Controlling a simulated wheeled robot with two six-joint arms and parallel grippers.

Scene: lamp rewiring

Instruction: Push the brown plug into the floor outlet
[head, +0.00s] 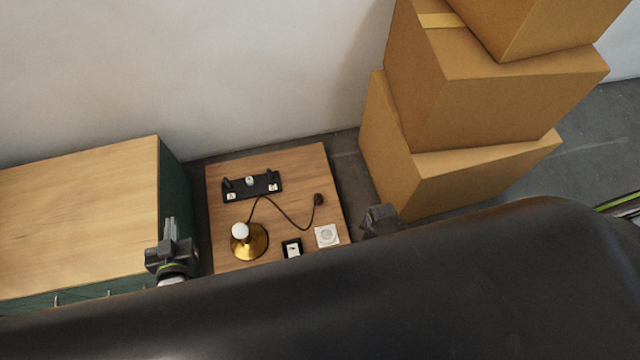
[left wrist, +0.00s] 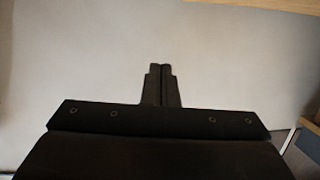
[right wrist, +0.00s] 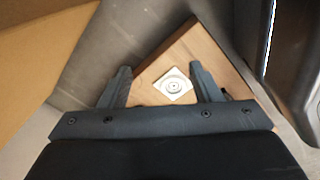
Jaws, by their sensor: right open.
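The brown plug (head: 318,199) lies on the wooden board near its right edge, at the end of a dark cord. The floor outlet (head: 327,236) is a white square on the same board, below the plug in the head view and apart from it. The outlet also shows in the right wrist view (right wrist: 173,84), framed between the fingers. My right gripper (right wrist: 160,77) is open and empty; in the head view it is right of the board, partly hidden by my body. My left gripper (head: 169,232) is left of the board; its fingers are together in the left wrist view (left wrist: 161,70), with nothing visible between them.
The wooden board (head: 285,165) also holds a brass lamp base with a white bulb (head: 240,230), a black rack (head: 252,187) and a small black-and-white square (head: 292,248). A wood-topped cabinet (head: 80,215) stands left. Stacked cardboard boxes (head: 470,175) stand right.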

